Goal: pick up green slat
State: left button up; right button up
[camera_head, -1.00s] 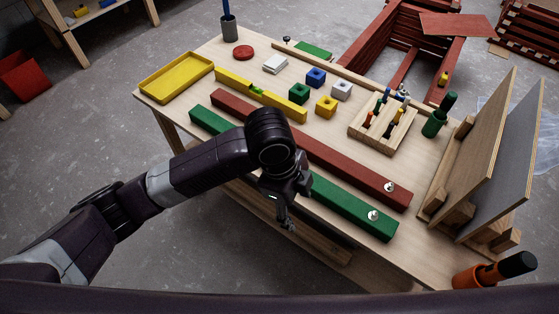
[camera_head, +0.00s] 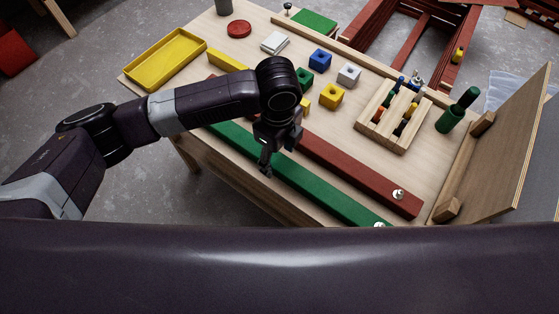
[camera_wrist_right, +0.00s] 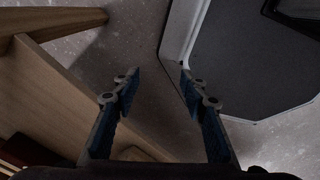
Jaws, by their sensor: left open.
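The green slat (camera_head: 323,192) is a long green batten lying along the near edge of the workbench, with a metal knob at its right end. My left gripper (camera_head: 266,170) hangs over the slat's middle, jaws pointing down, and hides part of it. The left gripper is open, and I cannot tell whether it touches the slat. My right gripper (camera_wrist_right: 158,85) shows only in the right wrist view; its two fingers are apart with nothing between them, over the grey floor.
A red slat (camera_head: 350,168) lies parallel behind the green one. Behind are a yellow tray (camera_head: 205,50), coloured blocks, a wooden rack (camera_head: 372,124) with pegs and a green holder (camera_head: 449,121). An upright panel (camera_head: 508,140) stands at the bench's right end.

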aim_at(280, 161)
pick_arm(q)
notch_tip(280, 161, down, 3)
jog(key=shift+w+d+r, duration=0.1)
jog(key=shift+d, duration=0.05)
jog(key=shift+w+f, duration=0.1)
jog(key=shift+f, duration=0.55)
jog(key=c, duration=1.2)
grip_shut()
pick_arm(e)
jog(key=shift+w+a+r, duration=0.3)
jog(key=shift+w+r, duration=0.15)
jog(key=shift+w, duration=0.15)
pick_arm(q)
jog(key=shift+r, duration=0.1)
